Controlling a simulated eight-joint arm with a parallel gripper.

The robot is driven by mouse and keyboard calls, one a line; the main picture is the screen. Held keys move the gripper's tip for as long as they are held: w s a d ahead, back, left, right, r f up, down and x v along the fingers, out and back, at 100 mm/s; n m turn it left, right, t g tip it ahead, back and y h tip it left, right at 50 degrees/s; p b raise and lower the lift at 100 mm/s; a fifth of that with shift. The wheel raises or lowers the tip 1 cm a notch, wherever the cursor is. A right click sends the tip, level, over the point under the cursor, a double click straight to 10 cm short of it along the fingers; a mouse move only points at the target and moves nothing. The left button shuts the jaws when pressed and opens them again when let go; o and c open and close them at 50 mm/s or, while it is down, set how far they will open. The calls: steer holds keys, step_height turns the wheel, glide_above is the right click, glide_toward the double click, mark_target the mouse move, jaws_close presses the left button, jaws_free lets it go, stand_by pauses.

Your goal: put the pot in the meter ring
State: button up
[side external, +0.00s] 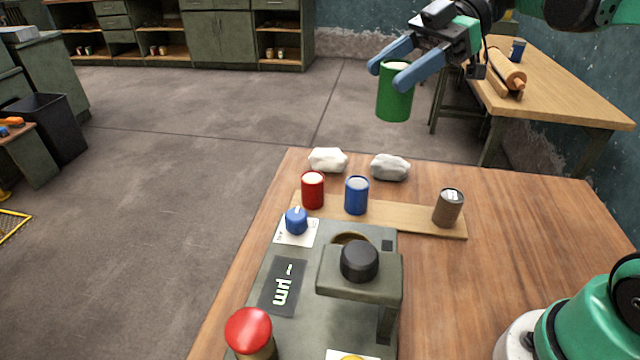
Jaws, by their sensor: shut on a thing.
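A green pot (394,102) with a pale top hangs upright in the air beyond the far edge of the table. My gripper (388,76) is shut on it, with its blue fingers around the upper part. The meter (300,262), a grey-green device with a "µm" display, stands on the table below and nearer. Its brownish ring (350,238) shows behind the overhanging head (385,268) with a black knob; the head hides part of the ring. The pot is well above and apart from the ring.
A wooden strip (410,217) behind the meter bears a red can (312,190), a blue can (357,195) and a brown can (448,208). Two pale lumps (328,160) lie behind it. A red-topped post (249,330) stands at the front.

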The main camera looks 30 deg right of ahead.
steer(key=s+a+r+n+g, duration=0.2)
steer(key=s+a+g, duration=0.1)
steer(key=a, duration=0.4)
steer(key=f, duration=1.9)
steer(key=shift+a+f, duration=0.2)
steer(key=shift+f, duration=0.05)
steer(key=shift+w+f, duration=0.1)
steer(key=shift+f, duration=0.05)
steer(key=o, duration=1.3)
